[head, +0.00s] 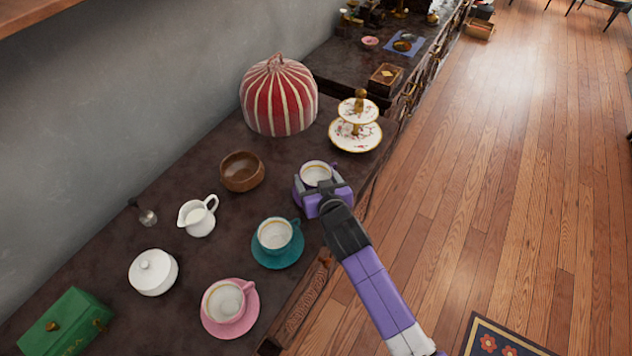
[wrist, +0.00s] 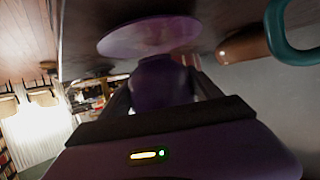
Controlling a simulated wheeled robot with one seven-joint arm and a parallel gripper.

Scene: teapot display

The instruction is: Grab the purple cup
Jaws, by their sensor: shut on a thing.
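The purple cup (head: 316,173) with a pale inside stands near the front edge of the dark counter, right of the teal cup. My gripper (head: 323,188) reaches it from the front and is shut on it, hiding its near side. In the wrist view the dark purple cup body (wrist: 160,84) sits between the two fingers. A purple saucer (wrist: 148,37) shows beyond it there. In the head view the saucer is mostly hidden. I cannot tell whether the cup still touches the saucer.
A teal cup (head: 275,235) and a pink-saucered cup (head: 225,300) stand to the left. A wooden bowl (head: 242,171), creamer (head: 198,216) and sugar pot (head: 153,272) are behind. A tiered stand (head: 356,134) and striped cosy (head: 279,97) stand beyond. Open floor (head: 480,190) lies right.

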